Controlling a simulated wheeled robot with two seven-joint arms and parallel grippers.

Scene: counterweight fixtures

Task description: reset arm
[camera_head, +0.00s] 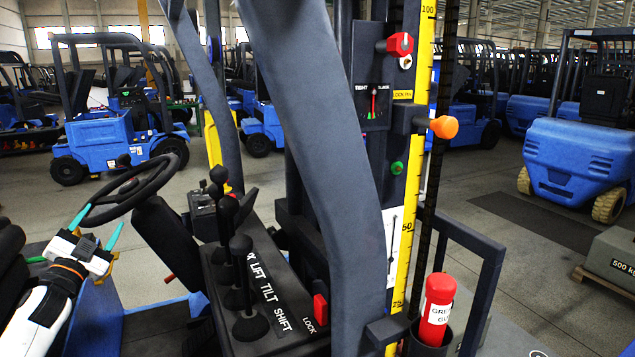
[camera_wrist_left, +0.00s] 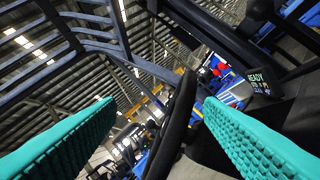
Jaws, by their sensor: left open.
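My left gripper (camera_head: 98,226) is at the left of the head view, beside the lower rim of the black steering wheel (camera_head: 130,190). Its two teal fingers are spread apart with nothing held between them. In the left wrist view the same open fingers (camera_wrist_left: 160,125) stand either side of a dark curved bar (camera_wrist_left: 178,125), which looks like the wheel rim; whether they touch it I cannot tell. My right gripper is not in view.
Black levers (camera_head: 240,285) stand on a console marked LIFT, TILT, SHIFT, with a red LOCK switch (camera_head: 320,309). A thick dark post (camera_head: 325,150) crosses the middle, before a yellow scale (camera_head: 412,200) and an orange knob (camera_head: 444,127). A red cylinder (camera_head: 437,300) sits in a holder.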

